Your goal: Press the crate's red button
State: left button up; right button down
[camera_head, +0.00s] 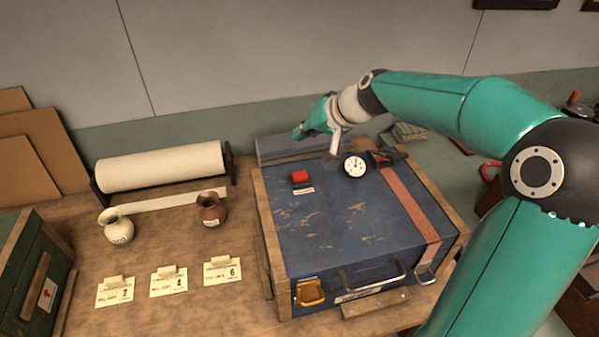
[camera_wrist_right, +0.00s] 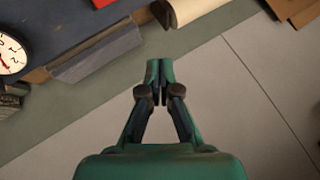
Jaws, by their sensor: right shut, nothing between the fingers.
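A blue crate (camera_head: 335,235) with a worn lid stands on the wooden table. Its red button (camera_head: 300,177) is on the lid's far left part, with a small label in front of it. A round white gauge (camera_head: 354,165) sits to the right of the button. My right gripper (camera_head: 299,133) is shut and empty, above and behind the button, apart from it. In the right wrist view the closed fingers (camera_wrist_right: 158,68) point past the crate's back edge, and a bit of red shows at the top edge. My left gripper is not in view.
A paper roll (camera_head: 160,166) lies at the back left. A cream jar (camera_head: 116,227) and a brown jar (camera_head: 211,209) stand left of the crate, with several paper cards in front. A green box (camera_head: 38,280) is at the far left. A grey block (camera_head: 285,148) lies behind the crate.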

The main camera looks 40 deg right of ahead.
aim_at(302, 175)
notch_tip(302, 175, down, 8)
jog(key=b, duration=0.6)
jog(key=shift+f, duration=0.1)
jog(key=shift+f+b, duration=0.35)
jog(key=shift+b, duration=0.25)
jog(key=shift+s, duration=0.1)
dwell(0.3)
dwell(0.3)
jog(key=shift+f+b, duration=0.35)
jog(key=shift+b, duration=0.1)
jog(key=shift+f+b, duration=0.5)
jog(key=shift+b, duration=0.1)
dwell(0.6)
jog(key=shift+r, duration=0.1)
jog(key=shift+r+p, duration=0.7)
jog(key=shift+r, duration=0.15)
